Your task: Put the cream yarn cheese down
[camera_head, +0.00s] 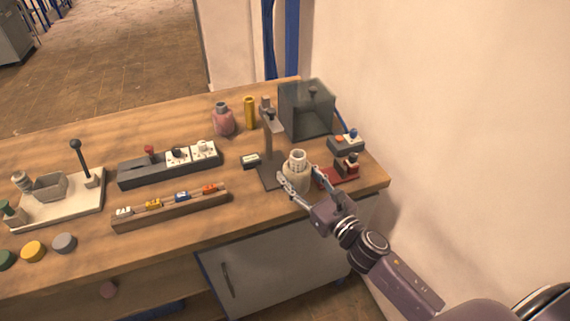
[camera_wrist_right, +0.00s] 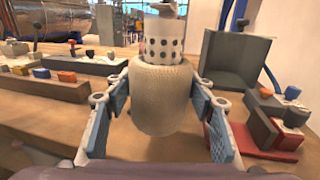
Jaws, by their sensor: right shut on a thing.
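The cream yarn cheese (camera_head: 296,175) is a pale wound cylinder on a perforated white tube. It is upright between the fingers of my right gripper (camera_head: 307,185), at the right end of the workbench. The right wrist view shows the yarn cheese (camera_wrist_right: 160,95) large, with a finger on each side. The right gripper (camera_wrist_right: 160,110) is shut on it. The cheese is in front of a dark stand (camera_head: 268,150) with an upright post. I cannot tell whether its underside touches the stand's base or the bench. My left gripper is not in view.
A grey open box (camera_head: 306,110) stands behind, with a pink bottle (camera_head: 222,120) and yellow cylinder (camera_head: 250,112) to its left. A red-based device (camera_head: 343,170) is close on the right. A wooden rack (camera_head: 170,208) lies left. Bare wooden bench (camera_head: 245,215) shows between rack and gripper.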

